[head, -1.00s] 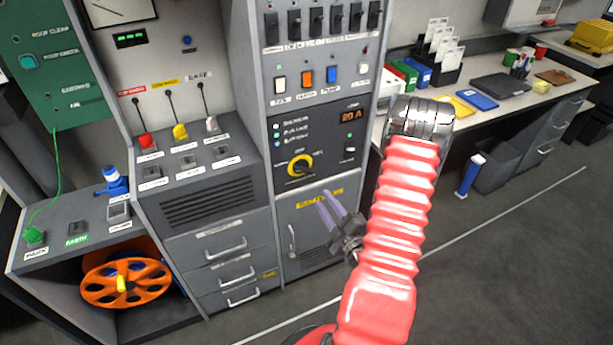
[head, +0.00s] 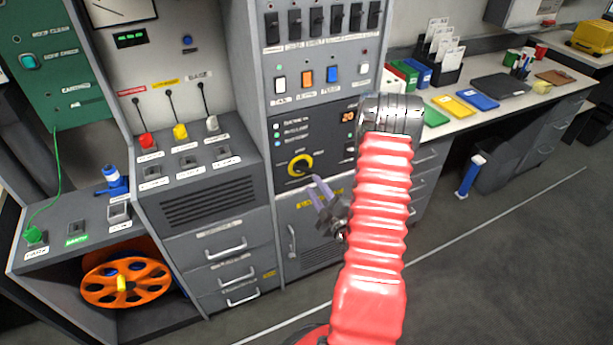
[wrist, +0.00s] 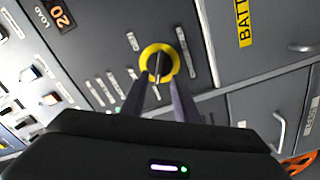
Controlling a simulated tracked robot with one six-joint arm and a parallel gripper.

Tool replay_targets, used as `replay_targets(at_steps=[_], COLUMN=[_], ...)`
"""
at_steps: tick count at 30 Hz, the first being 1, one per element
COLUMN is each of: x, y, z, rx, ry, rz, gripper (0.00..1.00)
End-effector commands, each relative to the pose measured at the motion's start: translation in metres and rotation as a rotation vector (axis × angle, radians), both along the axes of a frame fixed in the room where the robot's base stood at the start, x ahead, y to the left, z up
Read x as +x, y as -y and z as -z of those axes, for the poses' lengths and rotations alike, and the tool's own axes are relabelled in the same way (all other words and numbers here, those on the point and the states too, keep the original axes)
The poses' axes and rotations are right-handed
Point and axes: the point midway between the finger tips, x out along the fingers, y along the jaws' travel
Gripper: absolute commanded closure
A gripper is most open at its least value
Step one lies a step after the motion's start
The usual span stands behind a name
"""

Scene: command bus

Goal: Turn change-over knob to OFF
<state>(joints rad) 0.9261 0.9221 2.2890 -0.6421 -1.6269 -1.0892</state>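The change-over knob (head: 300,165) is a yellow ring with a dark handle on the grey panel in the middle of the head view. Small labels stand around it, too blurred to read surely. The knob also shows in the wrist view (wrist: 160,65), with its dark bar lying roughly in line with my fingers. My gripper (head: 316,184) is just below and right of the knob in the head view. In the wrist view its two fingers (wrist: 158,88) are apart, with the knob's lower part between their tips. Contact with the knob cannot be told.
Above the knob is a row of white, orange and blue rocker switches (head: 307,78). A load display (head: 347,117) reads 20, partly hidden by my arm. Below is a cabinet door with a yellow label and a handle (head: 292,241). An orange reel (head: 125,282) stands lower left.

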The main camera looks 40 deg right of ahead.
Motion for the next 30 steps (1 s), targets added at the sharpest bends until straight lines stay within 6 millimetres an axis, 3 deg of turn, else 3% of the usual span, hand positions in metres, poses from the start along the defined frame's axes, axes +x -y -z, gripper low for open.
replay_targets(at_steps=[12, 25, 30], x=[0.056, 0.064, 0.064], y=[0.016, 0.019, 0.019], z=[0.0, 0.0, 0.0], rx=[0.0, 0.0, 0.0], ry=[0.0, 0.0, 0.0], rz=[-0.001, 0.001, 0.001], gripper=[0.72, 0.73, 0.85])
